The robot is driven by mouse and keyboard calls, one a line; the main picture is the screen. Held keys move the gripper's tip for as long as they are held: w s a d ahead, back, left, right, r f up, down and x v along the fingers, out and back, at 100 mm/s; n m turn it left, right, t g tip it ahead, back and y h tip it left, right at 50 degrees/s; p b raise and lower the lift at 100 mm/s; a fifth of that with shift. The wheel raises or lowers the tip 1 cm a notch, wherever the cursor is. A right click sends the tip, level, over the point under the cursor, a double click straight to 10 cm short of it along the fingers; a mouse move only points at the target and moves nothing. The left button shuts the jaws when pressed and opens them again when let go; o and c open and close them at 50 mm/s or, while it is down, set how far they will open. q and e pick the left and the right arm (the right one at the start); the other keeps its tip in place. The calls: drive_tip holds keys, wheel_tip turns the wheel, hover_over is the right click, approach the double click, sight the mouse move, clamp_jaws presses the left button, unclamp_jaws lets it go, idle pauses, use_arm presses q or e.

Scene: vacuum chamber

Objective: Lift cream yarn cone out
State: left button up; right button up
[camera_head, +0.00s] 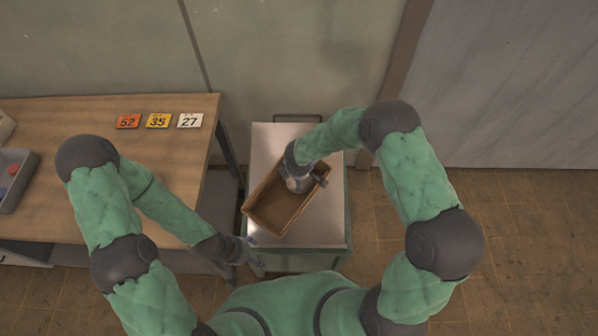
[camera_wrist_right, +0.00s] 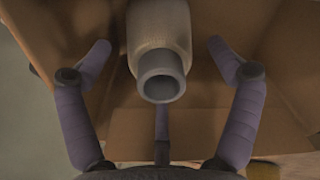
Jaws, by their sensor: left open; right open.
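The cream yarn cone (camera_wrist_right: 160,32) is in the cardboard box (camera_wrist_right: 205,125), with its grey hollow core end (camera_wrist_right: 162,85) facing my right wrist camera. My right gripper (camera_wrist_right: 160,48) is open, its purple-grey fingers spread on both sides of the cone with gaps visible. In the head view my right gripper (camera_head: 305,182) reaches down into the box (camera_head: 258,226) and hides most of the cone (camera_head: 294,186). My left gripper (camera_head: 254,251) is open and empty, low beside the cart's near left corner.
The box sits askew on a metal-topped cart (camera_head: 330,215). A wooden table (camera_head: 170,150) stands to the left with number cards 52 (camera_head: 128,121), 35 (camera_head: 158,121) and 27 (camera_head: 190,121), plus a grey tray (camera_head: 12,190). Floor right of the cart is clear.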

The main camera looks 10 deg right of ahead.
drive_tip(key=shift+r, duration=0.1)
drive_tip(key=c, duration=1.6)
drive_tip(key=shift+p+v, duration=2.4)
drive_tip(key=shift+v, duration=2.45)
drive_tip(key=shift+c, duration=0.3)
drive_tip(key=p+v, duration=0.5)
drive_tip(key=v, duration=0.5)
drive_tip(key=shift+s+p, duration=0.3)
